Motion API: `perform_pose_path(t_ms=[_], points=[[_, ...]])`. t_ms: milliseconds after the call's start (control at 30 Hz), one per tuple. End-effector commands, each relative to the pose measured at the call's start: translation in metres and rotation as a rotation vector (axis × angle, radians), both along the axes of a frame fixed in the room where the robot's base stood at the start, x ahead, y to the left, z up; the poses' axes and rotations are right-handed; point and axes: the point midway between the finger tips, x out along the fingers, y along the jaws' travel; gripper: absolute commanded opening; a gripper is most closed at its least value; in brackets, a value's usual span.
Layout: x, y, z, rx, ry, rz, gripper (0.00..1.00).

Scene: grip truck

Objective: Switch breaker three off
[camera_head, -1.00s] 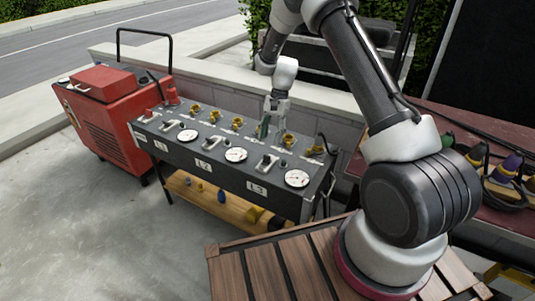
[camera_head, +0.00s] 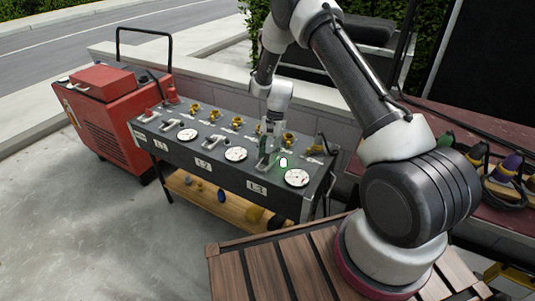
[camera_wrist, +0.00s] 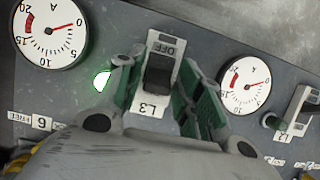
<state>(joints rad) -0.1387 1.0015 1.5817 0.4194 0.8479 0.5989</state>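The L3 breaker is a dark lever (camera_wrist: 159,72) on a pale plate, with an OFF label (camera_wrist: 166,44) at its upper end and an L3 label (camera_wrist: 149,108) below it in the wrist view. The lever's end lies close to the OFF label. My gripper (camera_wrist: 172,88) straddles the lever with its green-padded fingers apart, one on each side. Whether either pad touches it is unclear. In the head view my gripper (camera_head: 267,158) is down at the panel (camera_head: 226,180) and hides most of the lever. A lamp (camera_wrist: 102,81) beside the breaker glows white-green; it also shows in the head view (camera_head: 283,162).
Round dials flank the breaker, one at the left (camera_wrist: 48,32) and one at the right (camera_wrist: 246,85) in the wrist view. Yellow connectors (camera_head: 237,122) line the panel's back. A red generator-like cart (camera_head: 110,125) stands at the left.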

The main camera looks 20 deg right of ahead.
Motion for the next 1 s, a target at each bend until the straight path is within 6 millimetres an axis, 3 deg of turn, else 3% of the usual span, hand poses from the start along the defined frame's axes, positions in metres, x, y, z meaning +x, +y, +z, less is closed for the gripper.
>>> perform_pose_path(t_ms=[33,133,1000], points=[[0.0,0.0,0.0001,0.0,0.0,0.0,0.21],[0.0001,-0.0001,0.0002,0.0,0.0,0.0,0.03],[0.0006,-0.0001,0.0007,0.0,-0.001,0.0,0.02]])
